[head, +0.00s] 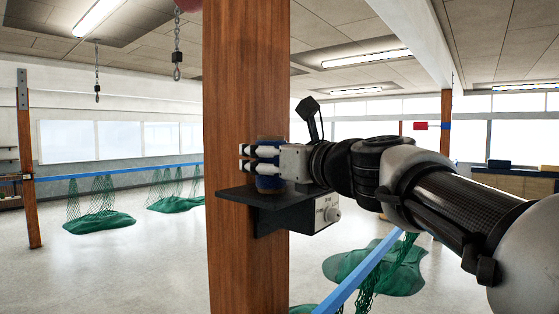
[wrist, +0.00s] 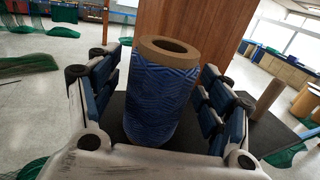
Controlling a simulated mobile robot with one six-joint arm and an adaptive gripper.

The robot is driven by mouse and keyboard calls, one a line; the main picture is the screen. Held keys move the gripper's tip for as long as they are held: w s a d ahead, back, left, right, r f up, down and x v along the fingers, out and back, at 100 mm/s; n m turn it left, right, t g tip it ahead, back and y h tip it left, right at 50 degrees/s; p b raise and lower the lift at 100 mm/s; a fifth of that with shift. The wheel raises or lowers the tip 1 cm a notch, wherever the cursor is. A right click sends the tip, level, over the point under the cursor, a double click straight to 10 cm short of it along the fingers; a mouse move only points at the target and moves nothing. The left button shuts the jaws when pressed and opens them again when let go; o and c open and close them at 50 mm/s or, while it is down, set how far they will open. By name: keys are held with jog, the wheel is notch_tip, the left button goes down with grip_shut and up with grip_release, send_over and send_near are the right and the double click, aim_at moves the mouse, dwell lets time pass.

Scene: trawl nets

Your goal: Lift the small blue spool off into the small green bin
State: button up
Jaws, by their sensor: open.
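The small blue spool (wrist: 155,100) stands upright on a dark shelf (head: 243,197) fixed to a wooden post (head: 245,90). It has a brown cardboard core with an open top and a blue wavy wrap. In the head view the spool (head: 268,184) is partly hidden behind my fingers. My gripper (head: 246,158) reaches in level from the right at the spool's height. In the wrist view my gripper (wrist: 163,82) is open, with one finger on each side of the spool and visible gaps between. I cannot make out a small green bin in either view.
A grey box with a knob (head: 326,212) is mounted beside the shelf. A short brown peg (wrist: 267,98) stands right of the gripper in the wrist view. Green nets (head: 98,220) hang from a blue rail (head: 120,172) and lie on the floor. Open floor lies at left.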

jog(key=shift+s, duration=0.1)
jog(key=shift+c, duration=2)
jog(key=c, duration=0.8)
